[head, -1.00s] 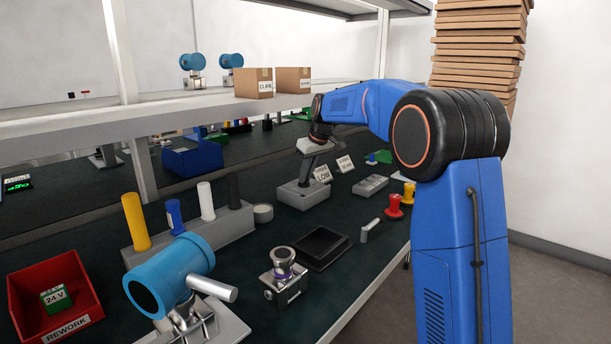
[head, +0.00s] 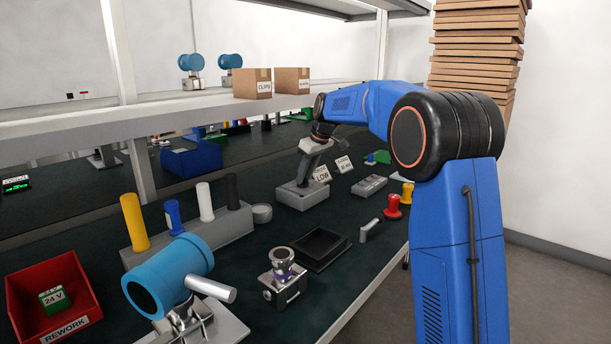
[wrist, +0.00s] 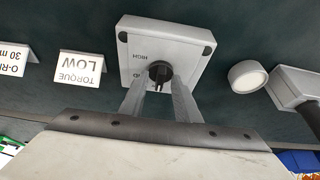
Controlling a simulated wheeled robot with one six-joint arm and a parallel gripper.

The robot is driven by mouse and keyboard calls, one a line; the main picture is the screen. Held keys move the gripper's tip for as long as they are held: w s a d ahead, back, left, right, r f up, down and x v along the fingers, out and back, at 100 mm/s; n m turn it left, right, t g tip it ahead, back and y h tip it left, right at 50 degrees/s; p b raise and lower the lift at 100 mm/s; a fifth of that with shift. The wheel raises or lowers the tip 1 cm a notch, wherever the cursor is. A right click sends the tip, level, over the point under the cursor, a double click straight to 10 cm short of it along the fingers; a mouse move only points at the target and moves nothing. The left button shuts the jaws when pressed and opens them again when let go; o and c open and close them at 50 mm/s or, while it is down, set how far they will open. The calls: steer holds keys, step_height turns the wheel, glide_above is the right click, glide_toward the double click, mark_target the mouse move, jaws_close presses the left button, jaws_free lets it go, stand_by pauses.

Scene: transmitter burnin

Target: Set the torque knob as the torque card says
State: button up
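The torque knob (wrist: 160,72) is a dark round knob on a light grey box (wrist: 187,40). The box (head: 292,198) stands on the bench under my arm. "HIGH" reads upside down on its face; another label is partly hidden by my gripper. My gripper (wrist: 161,82) is at the knob, one finger on each side. I cannot tell whether the fingers touch it.
A second card (wrist: 15,57) with "30" stands beside the torque card. A white round piece (wrist: 248,75) and a grey block (wrist: 295,88) lie on the box's other side. A black tray (head: 345,245) and a blue transmitter (head: 170,275) are nearer on the bench.

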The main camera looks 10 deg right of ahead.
steer(key=v, duration=1.7)
steer(key=shift+r, duration=0.15)
steer(key=s+f+m+h, duration=0.15)
steer(key=s+f, duration=0.25)
steer(key=s, duration=1)
steer(key=s+f+m, duration=0.3)
steer(key=s, duration=1.2)
steer(key=s+d+f+m+t+h, duration=0.1)
steer(key=s+d+f+m, duration=0.1)
steer(key=s+f, duration=1.7)
steer(key=s+m, duration=0.1)
steer(key=s, duration=0.2)
steer(key=shift+d, duration=0.2)
